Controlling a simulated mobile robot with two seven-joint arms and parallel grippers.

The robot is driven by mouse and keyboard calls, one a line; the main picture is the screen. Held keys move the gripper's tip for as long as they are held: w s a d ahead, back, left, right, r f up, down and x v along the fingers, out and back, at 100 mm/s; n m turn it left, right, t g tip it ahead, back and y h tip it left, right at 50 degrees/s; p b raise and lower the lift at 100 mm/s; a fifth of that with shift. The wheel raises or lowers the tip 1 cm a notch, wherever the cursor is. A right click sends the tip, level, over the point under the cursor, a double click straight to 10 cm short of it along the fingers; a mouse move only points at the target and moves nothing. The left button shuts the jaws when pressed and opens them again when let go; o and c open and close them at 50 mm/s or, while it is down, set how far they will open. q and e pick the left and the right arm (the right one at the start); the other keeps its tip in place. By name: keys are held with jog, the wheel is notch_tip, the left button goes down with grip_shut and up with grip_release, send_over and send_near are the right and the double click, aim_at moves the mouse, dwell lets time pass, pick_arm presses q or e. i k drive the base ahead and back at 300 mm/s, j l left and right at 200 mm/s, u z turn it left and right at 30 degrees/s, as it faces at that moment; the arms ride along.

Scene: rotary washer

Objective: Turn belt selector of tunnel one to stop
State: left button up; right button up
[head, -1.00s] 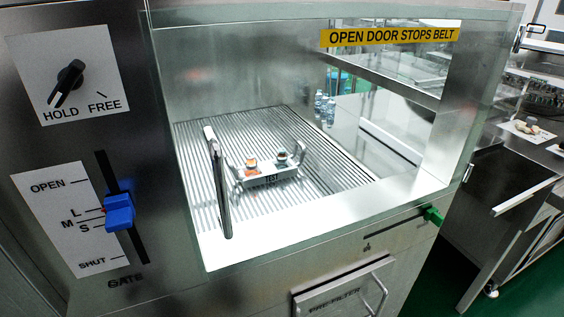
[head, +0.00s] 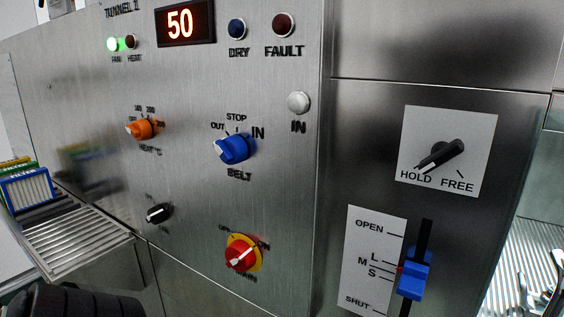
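The belt selector (head: 231,148) is a blue rotary knob on the steel panel headed TUNNEL 1, left of centre in the head view. STOP is printed above it, OUT at its upper left, IN at its upper right and BELT below. Its grip slants from lower left to upper right, with a pale mark at the left end. I cannot tell for sure which label it points to. Nothing touches the knob.
An orange heat knob (head: 140,128), a small black knob (head: 159,213) and a red-yellow main switch (head: 241,253) surround it. A white button (head: 298,103) is at upper right. A blue gate lever (head: 413,281) stands out at right; a slatted shelf (head: 75,243) juts out at left.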

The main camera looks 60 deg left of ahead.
aim_at(231, 150)
jog(key=u, duration=2.25)
